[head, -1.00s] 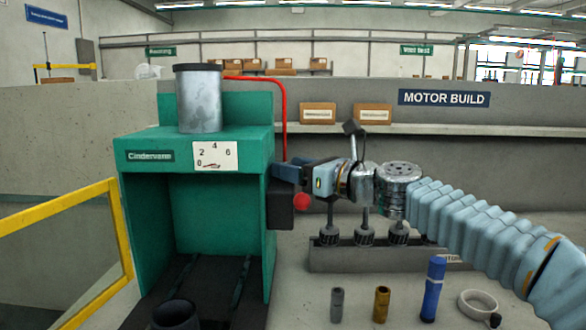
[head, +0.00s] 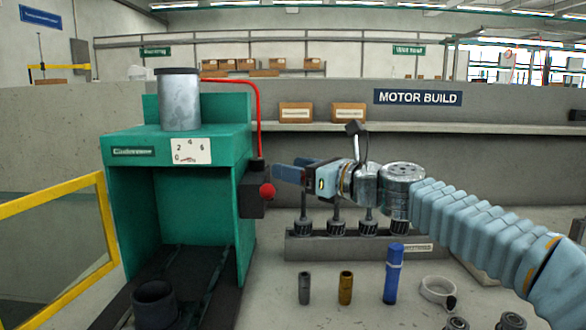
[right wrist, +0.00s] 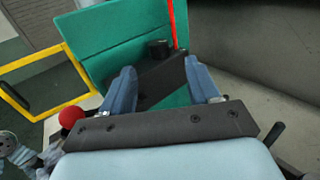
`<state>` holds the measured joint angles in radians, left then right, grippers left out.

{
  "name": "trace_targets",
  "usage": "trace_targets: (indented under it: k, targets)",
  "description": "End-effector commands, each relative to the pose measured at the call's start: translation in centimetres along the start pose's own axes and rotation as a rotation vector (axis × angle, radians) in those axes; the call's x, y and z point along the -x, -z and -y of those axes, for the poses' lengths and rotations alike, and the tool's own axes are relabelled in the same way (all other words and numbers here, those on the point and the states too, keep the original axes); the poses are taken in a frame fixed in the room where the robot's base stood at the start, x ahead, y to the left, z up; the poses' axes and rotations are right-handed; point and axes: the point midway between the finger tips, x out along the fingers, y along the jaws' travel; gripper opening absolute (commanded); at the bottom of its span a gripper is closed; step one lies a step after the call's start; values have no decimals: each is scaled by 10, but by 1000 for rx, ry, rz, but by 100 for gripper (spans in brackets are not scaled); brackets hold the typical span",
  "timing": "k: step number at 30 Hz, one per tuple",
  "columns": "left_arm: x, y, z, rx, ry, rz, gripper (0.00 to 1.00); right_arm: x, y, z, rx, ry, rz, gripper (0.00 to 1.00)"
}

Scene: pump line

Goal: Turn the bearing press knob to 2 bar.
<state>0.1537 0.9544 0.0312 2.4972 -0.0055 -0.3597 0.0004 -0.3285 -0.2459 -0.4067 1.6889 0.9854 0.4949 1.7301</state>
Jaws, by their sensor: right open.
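The green bearing press (head: 125,205) stands at the left of the head view. Its white gauge (head: 190,151) is marked 0, 2, 4, 6, and its small red needle appears near 0. A dark box (head: 251,196) with a red ball (head: 267,190) sits on its right side. In the right wrist view a black cylindrical knob (right wrist: 158,48) stands out from the dark box, between and beyond my fingertips. My right gripper (head: 284,173) is open and empty, just right of the box; its blue fingers also show in the right wrist view (right wrist: 165,85). My left gripper is out of view.
A grey rack (head: 350,248) with several dark-based posts stands below my right arm. A yellow-framed guard (head: 55,215) borders the left.

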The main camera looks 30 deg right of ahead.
Motion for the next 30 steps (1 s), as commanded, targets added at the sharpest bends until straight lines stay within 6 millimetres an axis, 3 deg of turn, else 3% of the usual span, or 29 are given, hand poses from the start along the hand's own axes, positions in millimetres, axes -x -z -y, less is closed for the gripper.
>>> trace_targets:
  k: [11, 19, 25, 30]
  targets:
    - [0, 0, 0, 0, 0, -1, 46, 0, -1, 3, 2, -7, -4, 61]
    - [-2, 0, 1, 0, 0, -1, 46, -3, -8, 27, 8, -190, -38, 61]
    - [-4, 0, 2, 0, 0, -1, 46, 20, -4, 56, 0, -367, -21, 61]
    - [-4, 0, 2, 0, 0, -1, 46, 39, -2, 67, 2, -442, -2, 61]
